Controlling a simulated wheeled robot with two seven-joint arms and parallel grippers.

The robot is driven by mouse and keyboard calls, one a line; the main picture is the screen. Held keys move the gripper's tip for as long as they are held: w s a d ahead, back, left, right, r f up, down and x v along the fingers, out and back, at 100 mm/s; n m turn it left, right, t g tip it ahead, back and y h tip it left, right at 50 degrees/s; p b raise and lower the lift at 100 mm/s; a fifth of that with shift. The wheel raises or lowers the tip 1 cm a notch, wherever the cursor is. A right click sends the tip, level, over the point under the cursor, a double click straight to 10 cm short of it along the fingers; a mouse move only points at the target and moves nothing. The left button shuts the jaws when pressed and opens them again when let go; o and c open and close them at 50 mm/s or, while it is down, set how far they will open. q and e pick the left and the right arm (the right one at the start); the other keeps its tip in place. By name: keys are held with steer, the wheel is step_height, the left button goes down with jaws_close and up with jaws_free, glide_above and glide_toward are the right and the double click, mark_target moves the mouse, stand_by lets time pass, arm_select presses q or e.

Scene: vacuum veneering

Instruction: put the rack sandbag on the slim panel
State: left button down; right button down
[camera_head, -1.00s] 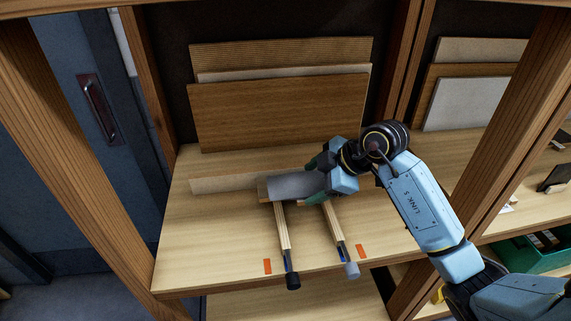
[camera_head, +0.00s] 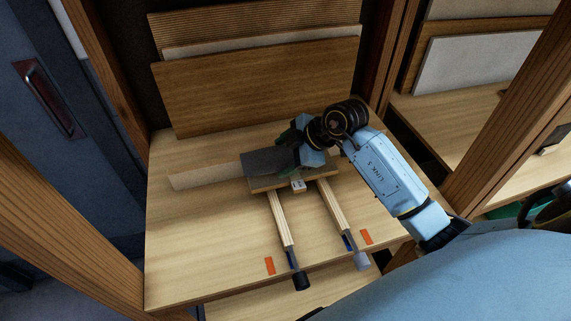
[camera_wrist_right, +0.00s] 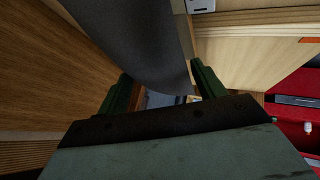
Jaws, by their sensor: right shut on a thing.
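The sandbag (camera_head: 268,161) is a dark grey, flattish bag at the middle of the shelf. In the right wrist view the bag (camera_wrist_right: 135,40) fills the upper middle, between the fingers. My right gripper (camera_head: 295,147) is shut on its right end; the green fingers (camera_wrist_right: 165,92) also show in the wrist view. A small wooden board (camera_head: 268,185) with a white label (camera_head: 298,186) lies just below the bag in the picture. Whether the bag touches it, I cannot tell. A slim pale strip (camera_head: 205,175) extends left from behind the bag. My left gripper is not in view.
Two wooden bars (camera_head: 283,225) run forward from the small board to dark and grey ends near the shelf (camera_head: 200,245) front edge, by orange marks. Upright panels (camera_head: 255,95) stand behind. Wooden posts (camera_head: 515,115) flank the bay. The shelf's front left is clear.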

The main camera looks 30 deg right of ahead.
mark_target(286, 165)
steer(key=shift+f, duration=1.7)
steer(key=shift+c, duration=0.9)
jaws_free()
steer(key=shift+f, duration=0.1)
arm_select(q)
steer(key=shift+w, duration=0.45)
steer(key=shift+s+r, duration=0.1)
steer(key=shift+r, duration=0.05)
arm_select(e)
steer(key=v, duration=1.2)
steer(key=shift+a, duration=0.1)
